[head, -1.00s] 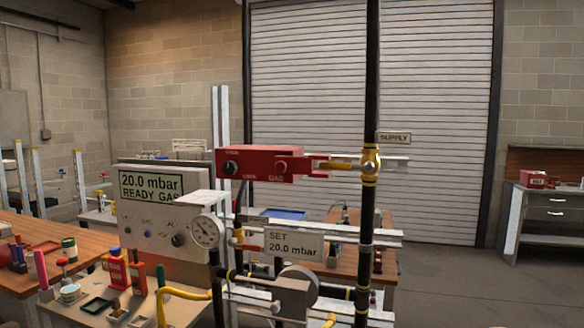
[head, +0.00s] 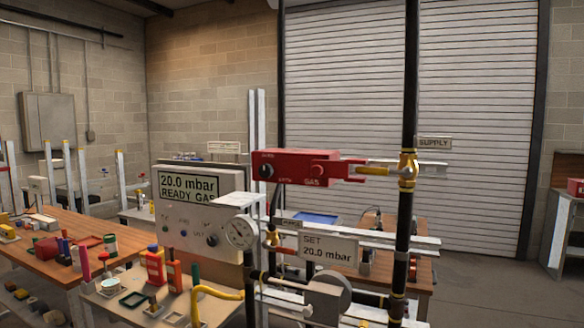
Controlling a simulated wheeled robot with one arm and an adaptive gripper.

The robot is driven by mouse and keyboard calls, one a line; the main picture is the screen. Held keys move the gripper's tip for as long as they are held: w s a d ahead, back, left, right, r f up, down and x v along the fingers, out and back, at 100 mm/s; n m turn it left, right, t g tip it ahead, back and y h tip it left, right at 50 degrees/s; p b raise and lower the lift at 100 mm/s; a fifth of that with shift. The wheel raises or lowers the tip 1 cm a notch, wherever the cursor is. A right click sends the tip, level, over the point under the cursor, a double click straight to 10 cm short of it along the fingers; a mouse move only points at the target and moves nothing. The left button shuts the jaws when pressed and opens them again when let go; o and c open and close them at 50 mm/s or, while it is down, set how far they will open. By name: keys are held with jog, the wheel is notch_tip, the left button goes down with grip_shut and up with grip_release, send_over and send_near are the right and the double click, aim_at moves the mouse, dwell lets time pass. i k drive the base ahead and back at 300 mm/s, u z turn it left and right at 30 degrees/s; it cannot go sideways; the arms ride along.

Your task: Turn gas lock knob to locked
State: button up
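A red gas lock box (head: 293,167) is mounted at the middle of the head view, in front of the roller door. A black knob (head: 266,171) sits at its left end, with small labels above and below that are too blurred to read. A red round button or knob (head: 318,170) is at its right, above the word GAS. My gripper is not in view.
A panel reads "20.0 mbar READY GAS" (head: 188,186), beside a pressure gauge (head: 239,233). A "SET 20.0 mbar" sign (head: 327,249) hangs below the box. Benches with bottles and tools (head: 58,242) stand left. Open floor (head: 490,290) lies right.

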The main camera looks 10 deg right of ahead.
aim_at(265, 170)
jog(key=u, duration=1.6)
jog(key=i, duration=0.4)
jog(key=u, duration=0.3)
